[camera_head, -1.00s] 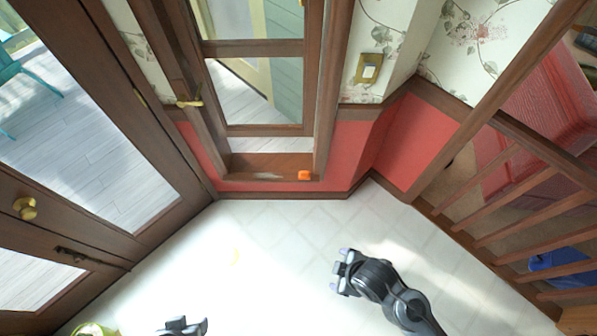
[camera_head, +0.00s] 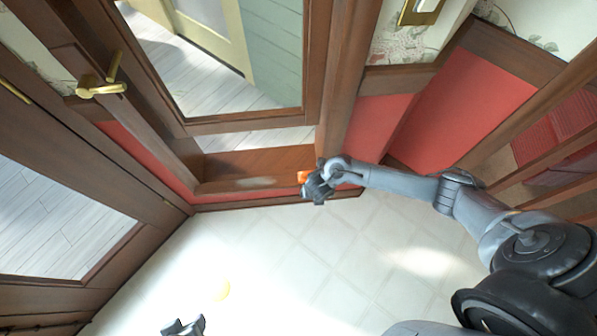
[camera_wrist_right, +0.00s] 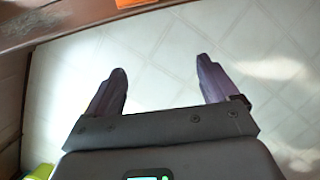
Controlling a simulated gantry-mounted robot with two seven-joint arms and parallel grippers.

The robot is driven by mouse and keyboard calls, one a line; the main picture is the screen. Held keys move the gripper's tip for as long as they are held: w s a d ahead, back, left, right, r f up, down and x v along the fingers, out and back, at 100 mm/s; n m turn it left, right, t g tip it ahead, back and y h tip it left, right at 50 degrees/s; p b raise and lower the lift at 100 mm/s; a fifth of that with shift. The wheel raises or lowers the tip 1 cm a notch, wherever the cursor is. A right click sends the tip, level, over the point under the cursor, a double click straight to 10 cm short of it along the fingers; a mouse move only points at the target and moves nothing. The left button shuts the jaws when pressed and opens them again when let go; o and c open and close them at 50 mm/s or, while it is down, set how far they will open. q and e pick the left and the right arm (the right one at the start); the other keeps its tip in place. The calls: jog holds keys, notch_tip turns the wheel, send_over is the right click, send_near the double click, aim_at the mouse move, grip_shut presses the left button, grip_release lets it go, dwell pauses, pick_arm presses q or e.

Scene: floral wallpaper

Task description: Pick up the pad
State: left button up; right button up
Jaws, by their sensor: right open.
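A small orange block (camera_head: 302,176), which I take to be the pad, sits at the right end of the brown wooden sill under the glazed window. My right gripper (camera_head: 316,190) is beside it, slightly to the right and in front, and covers part of it. In the right wrist view the orange block (camera_wrist_right: 130,3) shows only at the top edge, beyond the fingertips. My right gripper (camera_wrist_right: 160,80) is open, with nothing between its fingers. My left gripper (camera_head: 186,326) shows at the bottom edge, low over the floor; its opening is unclear.
The wooden sill (camera_head: 240,184) has a raised frame post (camera_head: 345,90) at its right end. A brown railing (camera_head: 540,165) stands at the right. A yellow-green thing (camera_wrist_right: 38,171) shows low left.

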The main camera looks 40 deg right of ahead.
jog(key=t+b, duration=0.1)
jog(key=b, duration=0.2)
send_near(307, 173)
notch_tip(307, 173, down, 2)
jog(key=s, duration=0.3)
jog(key=shift+t+h, duration=0.3)
jog(key=shift+h, duration=0.1)
jog(key=w+f+b, duration=0.2)
jog(key=w+d+f+b, duration=0.1)
jog(key=w+f+b, duration=0.1)
jog(key=shift+w+b, duration=0.25)
jog(key=shift+b, duration=0.15)
jog(key=shift+f, duration=0.3)
jog(key=shift+b+x, duration=0.8)
jog(key=shift+b, duration=0.05)
jog(key=b+x, duration=0.3)
jog(key=shift+w+f, duration=0.25)
jog(key=shift+f, duration=0.05)
pick_arm(q)
notch_tip(307, 173, down, 14)
jog(key=shift+s+f, duration=0.2)
jog(key=shift+a, duration=0.15)
pick_arm(e)
jog(key=c, duration=0.9)
